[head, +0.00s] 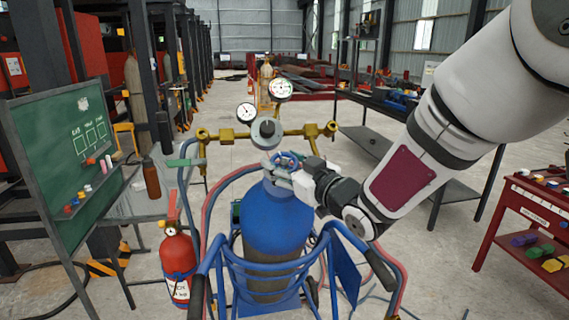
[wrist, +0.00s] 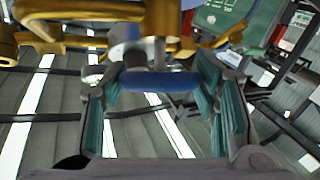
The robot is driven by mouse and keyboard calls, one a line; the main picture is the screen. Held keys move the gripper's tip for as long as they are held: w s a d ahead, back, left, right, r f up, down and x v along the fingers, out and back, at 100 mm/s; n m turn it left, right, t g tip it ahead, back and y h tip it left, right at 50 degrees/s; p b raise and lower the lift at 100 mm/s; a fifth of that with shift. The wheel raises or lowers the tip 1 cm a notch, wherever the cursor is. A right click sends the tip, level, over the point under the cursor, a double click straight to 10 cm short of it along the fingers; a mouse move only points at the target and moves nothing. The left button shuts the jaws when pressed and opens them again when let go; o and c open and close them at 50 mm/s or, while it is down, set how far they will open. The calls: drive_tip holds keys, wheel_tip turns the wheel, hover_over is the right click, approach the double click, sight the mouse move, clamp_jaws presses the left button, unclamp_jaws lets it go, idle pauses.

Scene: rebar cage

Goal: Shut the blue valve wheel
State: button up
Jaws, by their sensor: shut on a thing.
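The blue valve wheel (head: 288,157) sits at the top of a large blue gas cylinder (head: 275,220), just below the brass regulator fittings. In the wrist view the wheel (wrist: 160,82) shows edge-on as a blue bar between the two finger pads. My gripper (head: 281,173) reaches in from the right and is shut on the wheel, with one finger on each side; it also shows in the wrist view (wrist: 160,95). The fingers hide part of the wheel and the valve neck in the head view.
A brass manifold (head: 227,135) with two round gauges (head: 280,89) stands close above the wheel. The cylinder stands in a blue trolley frame (head: 230,265) with red and blue hoses. A fire extinguisher (head: 177,265) and green board (head: 75,150) are left; a red table (head: 525,215) is right.

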drive_tip(key=shift+a+m+t+h+b, duration=0.1)
drive_tip(key=shift+m+t+h+b, duration=0.5)
drive_tip(key=shift+m+h+b, duration=0.25)
drive_tip(key=shift+m+t+h+b, duration=0.65)
drive_tip(key=shift+m+t+h, duration=0.25)
drive_tip(key=shift+m, duration=0.25)
drive_tip(key=o, duration=1.2)
drive_tip(key=shift+c, duration=0.2)
